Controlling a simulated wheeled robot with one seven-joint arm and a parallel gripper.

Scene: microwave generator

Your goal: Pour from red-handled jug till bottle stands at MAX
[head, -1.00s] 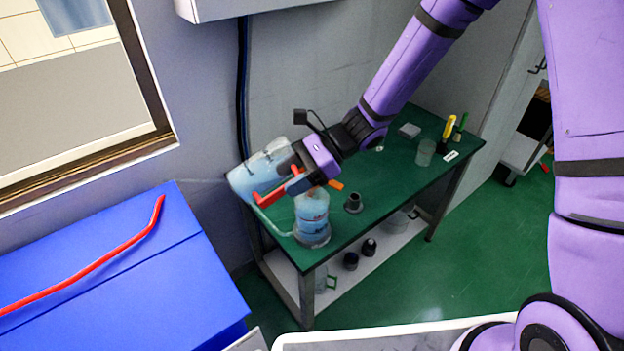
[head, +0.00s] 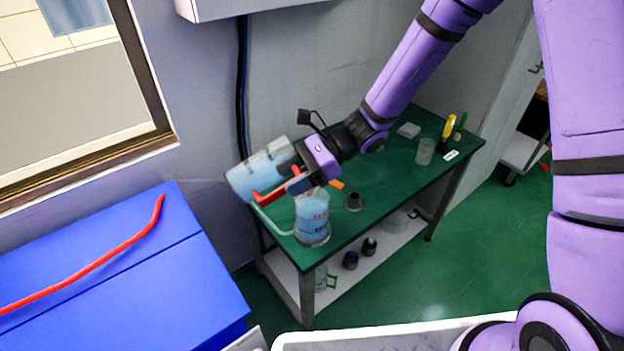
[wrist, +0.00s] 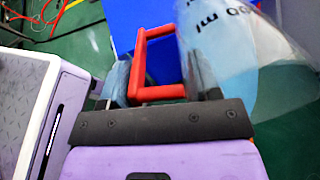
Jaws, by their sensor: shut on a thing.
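The clear jug (head: 262,168) with blue liquid and a red handle (head: 268,193) is held over the left end of the green table (head: 395,185). It is tilted. My gripper (head: 300,180) is shut on the red handle; the handle (wrist: 140,75) also shows between the fingers in the wrist view, with the jug wall (wrist: 250,60) at right. The bottle (head: 312,215), clear with red marks and blue liquid, stands upright on the table just below my gripper. Its top is partly covered by the gripper, and I cannot read its MAX line. I cannot make out a stream.
A dark fitting (head: 353,202) stands right of the bottle. A clear cup (head: 425,151) and a yellow-handled tool (head: 449,127) are at the table's far right. A blue box (head: 120,270) with a red bar is at left.

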